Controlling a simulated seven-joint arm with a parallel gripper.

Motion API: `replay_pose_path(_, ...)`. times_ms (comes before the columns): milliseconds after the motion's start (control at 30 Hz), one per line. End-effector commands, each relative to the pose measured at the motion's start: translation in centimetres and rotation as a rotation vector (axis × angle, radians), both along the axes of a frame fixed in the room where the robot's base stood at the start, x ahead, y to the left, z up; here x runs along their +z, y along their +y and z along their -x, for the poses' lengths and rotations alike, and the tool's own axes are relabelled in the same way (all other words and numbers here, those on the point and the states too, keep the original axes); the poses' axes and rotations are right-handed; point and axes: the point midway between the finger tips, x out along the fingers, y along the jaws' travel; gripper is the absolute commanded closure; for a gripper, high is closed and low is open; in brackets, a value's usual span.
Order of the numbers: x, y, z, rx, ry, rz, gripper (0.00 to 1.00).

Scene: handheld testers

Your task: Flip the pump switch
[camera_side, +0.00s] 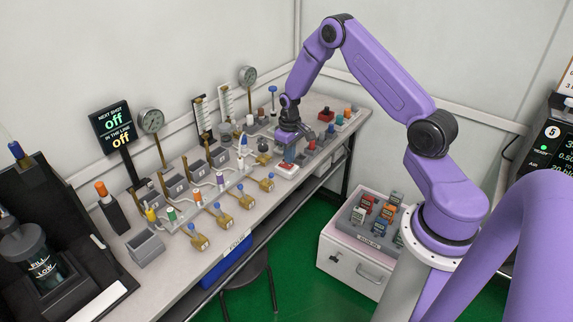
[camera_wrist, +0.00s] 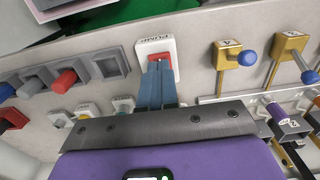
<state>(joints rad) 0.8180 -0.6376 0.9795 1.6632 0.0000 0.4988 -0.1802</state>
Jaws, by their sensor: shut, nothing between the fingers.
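The pump switch (camera_wrist: 167,43) is a white plate labelled PUMP with a red rocker (camera_wrist: 177,67) set in it, in the upper middle of the wrist view. In the side view the white switch plate (camera_side: 285,174) lies at the bench's front edge, below my gripper. My gripper (camera_wrist: 159,64) is shut and empty, with its blue-grey fingers together over the red rocker, hiding part of it. I cannot tell whether the tips touch it or which way the rocker is tipped. In the side view my gripper (camera_side: 289,160) points down at the switch.
Brass valves with blue knobs (camera_wrist: 230,55) stand to the right of the switch in the wrist view. Grey sockets (camera_wrist: 108,64) with red and grey plugs lie to its left. A black display (camera_side: 112,126) at the back reads "off" twice. A white drawer cabinet (camera_side: 350,262) stands beside the bench.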

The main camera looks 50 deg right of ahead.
Motion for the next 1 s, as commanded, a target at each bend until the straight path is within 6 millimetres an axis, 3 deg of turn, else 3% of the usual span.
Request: replay_pose_path(1000,-1.2,0.0,0.0,0.000,0.000,0.000,1.00)
